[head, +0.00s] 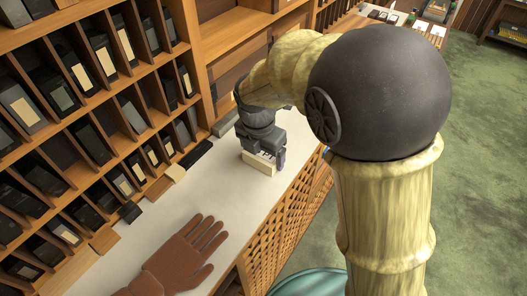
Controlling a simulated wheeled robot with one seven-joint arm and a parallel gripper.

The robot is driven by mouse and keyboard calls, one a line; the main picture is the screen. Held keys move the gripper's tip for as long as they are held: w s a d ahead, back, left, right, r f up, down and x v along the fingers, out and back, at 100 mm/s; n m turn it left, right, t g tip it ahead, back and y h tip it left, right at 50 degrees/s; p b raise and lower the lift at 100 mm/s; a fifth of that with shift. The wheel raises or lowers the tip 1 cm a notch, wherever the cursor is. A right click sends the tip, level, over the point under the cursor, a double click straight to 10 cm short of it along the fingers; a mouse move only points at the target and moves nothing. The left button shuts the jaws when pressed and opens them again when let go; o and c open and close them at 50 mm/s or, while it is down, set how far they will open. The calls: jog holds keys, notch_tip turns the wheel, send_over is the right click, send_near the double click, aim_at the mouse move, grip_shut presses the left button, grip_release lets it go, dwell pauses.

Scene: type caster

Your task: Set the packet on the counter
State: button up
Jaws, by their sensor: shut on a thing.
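The counter (135,232) is a long pale top running diagonally below the wooden shelves. My gripper (263,158) is at the counter's far part, pointing down, with my arm reaching in from the right. It is shut on the packet (257,164), a small cream block with dark marks on its upper part. The packet is upright, over the counter near its right edge. My gripper hides part of it. I cannot tell whether its bottom touches the counter.
A brown hand-shaped object (188,256) lies on the near counter. Small dark and wooden blocks (130,211) line the shelf foot. Pigeonhole shelves (95,130) with dark boxes rise at left. A lattice front (285,220) drops to green floor (480,150). Mid-counter is clear.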

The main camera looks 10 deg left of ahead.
aim_at(259, 157)
jog(key=o, duration=1.4)
jog(key=shift+f, duration=0.15)
jog(key=r, duration=0.4)
jog(key=s+r+b, duration=0.1)
jog(key=r, duration=0.7)
jog(key=shift+s+a+r+b, duration=0.1)
jog(key=shift+s+a+b, duration=0.05)
jog(key=shift+a+b, duration=0.2)
